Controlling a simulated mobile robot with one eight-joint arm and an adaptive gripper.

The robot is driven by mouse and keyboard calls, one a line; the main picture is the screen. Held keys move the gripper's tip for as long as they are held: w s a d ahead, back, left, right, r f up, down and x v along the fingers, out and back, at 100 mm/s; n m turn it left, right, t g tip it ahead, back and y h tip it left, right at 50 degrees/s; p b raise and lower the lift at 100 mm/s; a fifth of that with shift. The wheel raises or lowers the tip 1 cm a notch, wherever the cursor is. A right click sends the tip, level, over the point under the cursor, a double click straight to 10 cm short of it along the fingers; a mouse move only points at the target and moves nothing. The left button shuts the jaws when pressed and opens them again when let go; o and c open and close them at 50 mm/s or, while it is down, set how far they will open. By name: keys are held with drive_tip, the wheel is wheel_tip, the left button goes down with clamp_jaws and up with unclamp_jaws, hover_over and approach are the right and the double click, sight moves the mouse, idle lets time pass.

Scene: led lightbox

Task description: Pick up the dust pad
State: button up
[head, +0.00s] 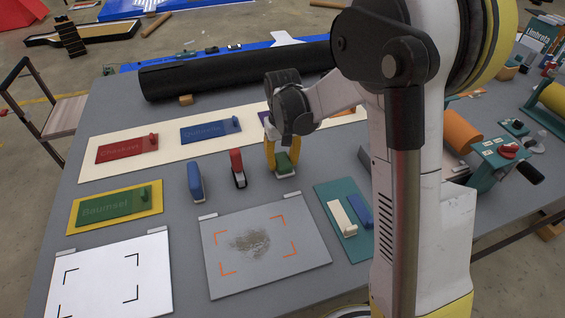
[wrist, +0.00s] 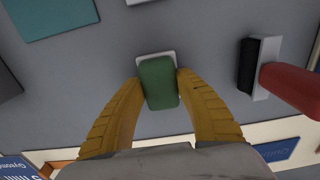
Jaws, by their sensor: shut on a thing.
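The dust pad, a green block with a pale base, stands between the yellow fingers of my gripper (head: 283,151) in the head view (head: 285,166). In the wrist view the green pad (wrist: 159,84) sits between the two fingertips (wrist: 160,80), which touch it from both sides. My gripper is shut on it from above. The pale base shows just past the green body and is at or very near the grey table top; I cannot tell whether it touches. My arm hides part of the table to the right.
A red-handled brush (head: 238,169) with dark bristles and a blue-handled tool (head: 195,181) stand left of the pad. A grey board (head: 300,272) with a dusty patch lies in front. A teal tray (head: 325,191) lies front right. A black roll (head: 215,78) lies behind.

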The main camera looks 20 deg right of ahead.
sight(283, 159)
wheel_tip(283, 159, up, 4)
drive_tip(key=shift+r+p, duration=0.25)
drive_tip(key=shift+p, duration=0.8)
drive_tip(key=s+d+r+p, duration=0.3)
drive_tip(key=s+d+r, duration=0.3)
drive_tip(key=d, duration=0.3)
drive_tip(key=shift+s+d+r, duration=0.25)
drive_tip(key=shift+s+d, duration=0.05)
drive_tip(key=shift+d, duration=0.05)
drive_tip(key=o, duration=0.5)
drive_tip(key=c, duration=0.5)
drive_tip(key=shift+c, duration=0.2)
